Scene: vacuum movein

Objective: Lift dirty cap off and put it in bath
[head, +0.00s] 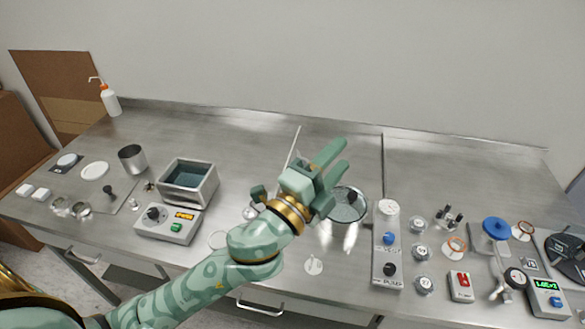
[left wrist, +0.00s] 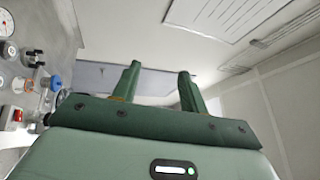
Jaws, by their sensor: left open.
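The bath (head: 202,200) is an open square metal tub with dark liquid in it, left of centre on the bench in the head view. My left gripper (head: 337,160) is raised over the middle of the bench, to the right of the bath. Its two green fingers (left wrist: 158,78) are apart with nothing between them in the left wrist view. A round metal dish (head: 348,204) with a dark interior lies just below and right of the gripper, partly hidden by it. I cannot tell which thing is the dirty cap. My right gripper is out of view.
A control box (head: 168,222) stands in front of the bath. A metal beaker (head: 132,158) and a white dish (head: 95,170) are to the left. A grey pump panel (head: 387,245), several small round fittings, and a blue-topped part (head: 496,228) crowd the right. The back of the bench is mostly clear.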

